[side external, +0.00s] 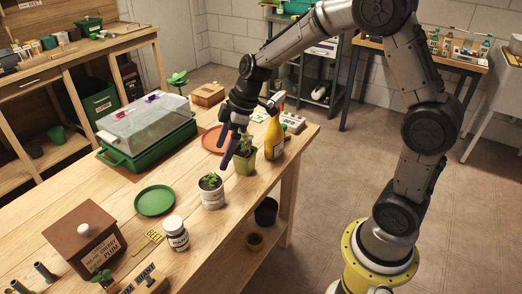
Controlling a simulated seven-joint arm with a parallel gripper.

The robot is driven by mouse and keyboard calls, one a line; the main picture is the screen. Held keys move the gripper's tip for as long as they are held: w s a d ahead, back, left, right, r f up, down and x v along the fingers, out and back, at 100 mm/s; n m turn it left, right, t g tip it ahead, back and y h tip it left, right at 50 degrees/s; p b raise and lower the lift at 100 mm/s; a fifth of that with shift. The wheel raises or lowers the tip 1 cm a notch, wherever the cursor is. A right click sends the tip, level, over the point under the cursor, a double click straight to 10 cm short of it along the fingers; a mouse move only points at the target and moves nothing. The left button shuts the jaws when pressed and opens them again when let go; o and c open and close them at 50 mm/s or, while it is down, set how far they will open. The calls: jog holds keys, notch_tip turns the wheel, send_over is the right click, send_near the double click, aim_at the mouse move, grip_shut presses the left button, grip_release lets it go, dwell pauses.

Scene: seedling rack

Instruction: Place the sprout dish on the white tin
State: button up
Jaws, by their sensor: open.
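A white tin (211,197) with a printed label stands upright near the table's right edge, and green leaves show at its top. A green pot (244,163) with a leafy seedling stands just behind it. I cannot tell for sure which item is the sprout dish; a small sprout (103,276) also shows at the front edge of the picture, its base partly cut off. My gripper (232,150) is open and points down above and beside the green pot, behind the white tin. Its fingers overlap the pot's leaves in this view, so contact cannot be told.
A yellow bottle (274,138) stands right of the pot. A terracotta saucer (215,138) lies behind the gripper. A green plate (155,201), a white jar (175,235), a brown box (84,244) and a lidded green tray (123,165) are on the left.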

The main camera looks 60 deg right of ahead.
jog(key=s+r+m+t+h, duration=0.1)
jog(key=s+r+m, duration=0.3)
jog(key=s+r, duration=0.65)
jog(key=s+d+m+t+h, duration=0.1)
jog(key=s+m, duration=0.4)
jog(key=s, duration=1)
jog(key=shift+s+d+f+h, duration=0.15)
jog(key=shift+h, duration=0.45)
